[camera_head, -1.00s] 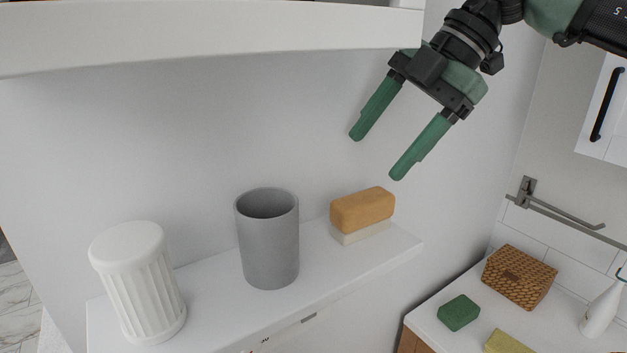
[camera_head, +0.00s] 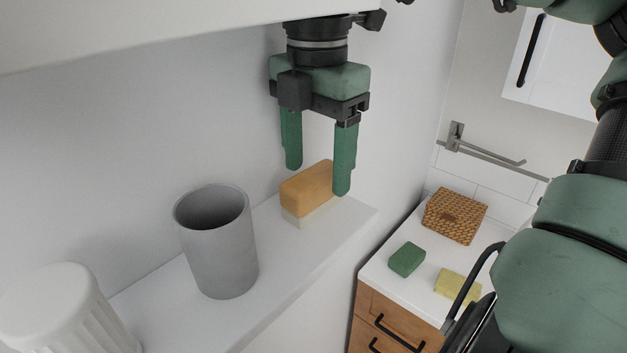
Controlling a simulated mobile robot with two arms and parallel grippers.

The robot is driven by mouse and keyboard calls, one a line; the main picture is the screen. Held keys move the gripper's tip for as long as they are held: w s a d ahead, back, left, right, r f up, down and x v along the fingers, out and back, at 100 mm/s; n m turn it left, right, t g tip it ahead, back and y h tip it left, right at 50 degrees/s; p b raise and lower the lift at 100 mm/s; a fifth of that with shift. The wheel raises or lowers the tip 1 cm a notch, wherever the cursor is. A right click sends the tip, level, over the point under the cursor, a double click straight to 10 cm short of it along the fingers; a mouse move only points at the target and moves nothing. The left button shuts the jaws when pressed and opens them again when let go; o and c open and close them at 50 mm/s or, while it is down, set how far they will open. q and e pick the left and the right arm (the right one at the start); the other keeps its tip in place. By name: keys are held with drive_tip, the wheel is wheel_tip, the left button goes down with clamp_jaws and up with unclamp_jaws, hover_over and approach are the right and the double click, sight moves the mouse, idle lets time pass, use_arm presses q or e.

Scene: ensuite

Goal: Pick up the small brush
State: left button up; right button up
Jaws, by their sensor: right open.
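The small brush (camera_head: 305,190) has an orange-brown wooden back and pale bristles below. It lies bristles down on the white shelf, to the right of the grey cup. My right gripper (camera_head: 318,182) is open and points down right above the brush. One green finger is in front of the brush's right end, and the other is by its far side near the wall. I cannot tell whether either finger touches it. My left gripper is not in view.
A grey cup (camera_head: 222,260) and a white ribbed container (camera_head: 60,315) stand on the shelf (camera_head: 175,305). A white overhang (camera_head: 150,30) is above. A lower counter at right holds a wicker box (camera_head: 455,215), a green sponge (camera_head: 407,259) and a yellow sponge (camera_head: 458,285).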

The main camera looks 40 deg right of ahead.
sight(318, 173)
drive_tip(key=shift+w+f, duration=0.1)
drive_tip(key=shift+f, duration=1.05)
clamp_jaws()
drive_tip(key=shift+s+r+b, duration=0.2)
drive_tip(key=shift+r+b, duration=0.1)
drive_tip(key=shift+b, duration=0.35)
wheel_tip(318, 173, up, 7)
drive_tip(key=shift+f+b, duration=0.15)
drive_tip(key=shift+b, duration=0.7)
drive_tip(key=s+d+b, duration=0.1)
drive_tip(key=s+b, duration=0.3)
drive_tip(key=s, duration=1.5)
drive_tip(key=shift+s+d, duration=0.3)
drive_tip(key=shift+d, duration=0.05)
drive_tip(key=shift+f, duration=0.1)
